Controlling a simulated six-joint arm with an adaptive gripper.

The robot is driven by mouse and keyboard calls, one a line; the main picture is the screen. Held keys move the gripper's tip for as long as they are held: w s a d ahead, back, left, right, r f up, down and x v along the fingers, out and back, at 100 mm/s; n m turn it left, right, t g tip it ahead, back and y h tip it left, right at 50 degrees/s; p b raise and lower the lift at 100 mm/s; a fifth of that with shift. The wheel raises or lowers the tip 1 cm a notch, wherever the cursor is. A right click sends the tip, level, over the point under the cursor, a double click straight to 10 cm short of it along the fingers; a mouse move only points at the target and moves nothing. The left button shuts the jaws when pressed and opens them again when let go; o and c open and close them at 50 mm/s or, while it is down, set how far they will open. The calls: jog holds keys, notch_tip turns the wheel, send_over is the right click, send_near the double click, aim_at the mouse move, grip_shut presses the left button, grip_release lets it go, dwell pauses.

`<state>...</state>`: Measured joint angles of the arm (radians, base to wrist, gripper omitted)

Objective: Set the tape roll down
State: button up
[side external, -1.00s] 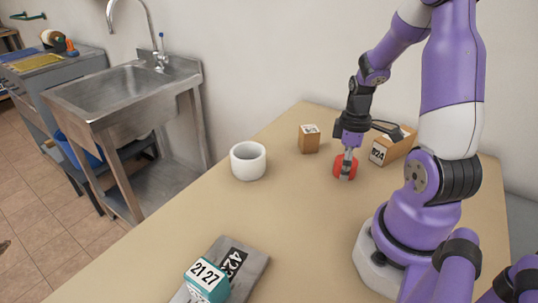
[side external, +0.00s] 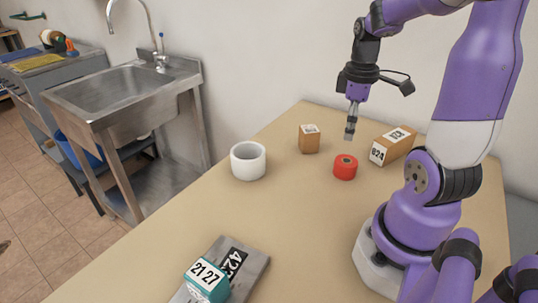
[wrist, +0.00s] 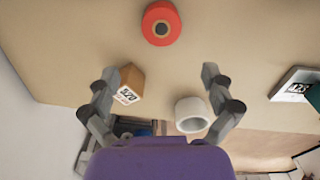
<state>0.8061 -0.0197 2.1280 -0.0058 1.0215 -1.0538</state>
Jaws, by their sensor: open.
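The red tape roll (side external: 345,167) lies flat on the tan table, its hole facing up. It also shows at the top of the wrist view (wrist: 161,23). My gripper (side external: 350,133) hangs above the roll in the side view, clear of it and empty. In the wrist view its two fingers (wrist: 157,75) stand wide apart with nothing between the tips.
A small brown box (side external: 309,139) and a longer labelled box (side external: 393,145) stand near the roll. A grey item (side external: 250,265) and a teal box (side external: 207,283) lie at the front. The middle table is bare.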

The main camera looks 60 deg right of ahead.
jog(key=w+a+r+t, duration=0.1)
jog(key=w+a+r, duration=0.1)
jog(key=a, duration=0.3)
jog(key=w+a+r+m+t+h, duration=0.1)
jog(key=a+r+t, duration=0.1)
jog(key=a, duration=0.3)
jog(key=shift+w+a+r, duration=0.3)
jog(key=shift+w, duration=0.1)
jog(key=shift+o, duration=0.3)
jog(key=a+r+m+t+y, duration=0.1)
jog(key=a+t, duration=0.1)
jog(key=a, duration=0.5)
jog(key=shift+s+a+r+m, duration=0.25)
jog(key=shift+s+r+m, duration=0.15)
jog(key=shift+s, duration=0.05)
jog(key=shift+d, duration=0.1)
